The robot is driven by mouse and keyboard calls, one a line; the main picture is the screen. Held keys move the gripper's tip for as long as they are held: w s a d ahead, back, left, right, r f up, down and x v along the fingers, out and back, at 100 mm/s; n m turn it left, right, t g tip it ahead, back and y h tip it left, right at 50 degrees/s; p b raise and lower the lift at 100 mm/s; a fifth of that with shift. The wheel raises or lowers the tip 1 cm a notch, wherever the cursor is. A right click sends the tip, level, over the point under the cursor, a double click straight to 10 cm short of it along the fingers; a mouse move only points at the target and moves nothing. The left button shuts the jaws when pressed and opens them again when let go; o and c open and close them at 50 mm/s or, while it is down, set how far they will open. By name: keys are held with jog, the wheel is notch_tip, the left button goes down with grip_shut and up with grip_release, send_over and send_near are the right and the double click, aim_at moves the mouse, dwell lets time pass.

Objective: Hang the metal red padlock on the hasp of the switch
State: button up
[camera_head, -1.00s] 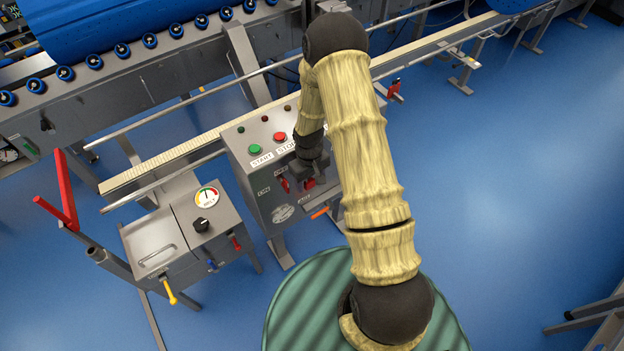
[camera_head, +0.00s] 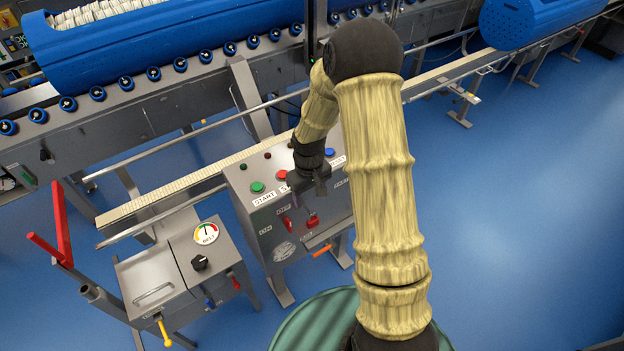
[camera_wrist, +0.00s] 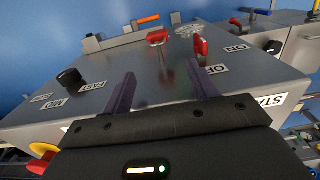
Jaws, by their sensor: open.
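A red padlock (camera_head: 312,220) is at the front of the grey control box, and it also shows in the wrist view (camera_wrist: 157,37). The red switch handle (camera_head: 287,224) is beside it on the left; in the wrist view the handle (camera_wrist: 201,46) stands by the OFF label. The hasp is too small to make out, so I cannot tell whether the padlock's shackle passes through it. My gripper (camera_head: 309,190) is open in front of the panel. In the wrist view its two dark fingers (camera_wrist: 161,75) are apart, with nothing between them, and clear of the padlock.
The control box (camera_head: 243,195) has START and STOP buttons above the switch. An orange-handled item (camera_head: 322,250) is at its lower ledge. A smaller box (camera_head: 150,275) with a gauge and coloured items stands left. A conveyor rail (camera_head: 160,195) runs behind. Open blue floor lies right.

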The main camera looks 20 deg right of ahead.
notch_tip(320, 180, up, 8)
jog(key=s, duration=0.1)
jog(key=shift+s+d+f, duration=0.15)
jog(key=shift+s+d, duration=0.05)
jog(key=shift+s, duration=0.2)
jog(key=shift+d, duration=0.1)
jog(key=s+r+m+t, duration=0.2)
jog(key=s+r+m, duration=0.1)
jog(key=s+r, duration=0.6)
jog(key=s, duration=0.4)
jog(key=shift+s+m+t+p, duration=0.3)
jog(key=shift+p, duration=0.05)
jog(key=shift+c, duration=0.5)
dwell(0.5)
